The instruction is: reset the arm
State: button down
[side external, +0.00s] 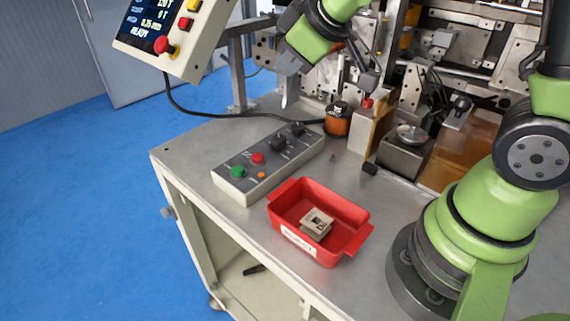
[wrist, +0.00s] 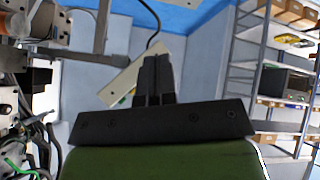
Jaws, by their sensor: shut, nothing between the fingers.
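My gripper (wrist: 157,62) shows in the wrist view as two dark fingers pressed together on a wide dark mount, with nothing between them. In the side external view my arm's green and grey wrist is at the top centre, raised above the bench; the fingertips are hard to make out there. A red bin (side external: 352,246) stands on the grey bench (side external: 208,150), well below my wrist. A beige bobbin-like part (side external: 317,223) lies inside the bin.
A control box (side external: 245,182) with green and red buttons sits left of the bin. A copper-coloured spool (side external: 338,120) stands behind. Winder machinery (side external: 455,60) fills the back right. A pendant panel (side external: 186,35) hangs at upper left. Shelves (wrist: 285,55) show in the wrist view.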

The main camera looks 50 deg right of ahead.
jog(key=s+a+r+m, duration=0.1)
jog(key=s+r+m, duration=0.1)
jog(key=s, duration=0.4)
jog(key=s+a+r+m+y, duration=0.1)
jog(key=s+r+m, duration=0.1)
jog(key=s, duration=0.4)
jog(key=s+a+r+m+g+y, duration=0.1)
jog(key=s+r+m, duration=0.1)
jog(key=s+m, duration=0.2)
jog(key=s, duration=0.2)
jog(key=shift+s+r+m, duration=0.25)
jog(key=shift+s+m, duration=0.05)
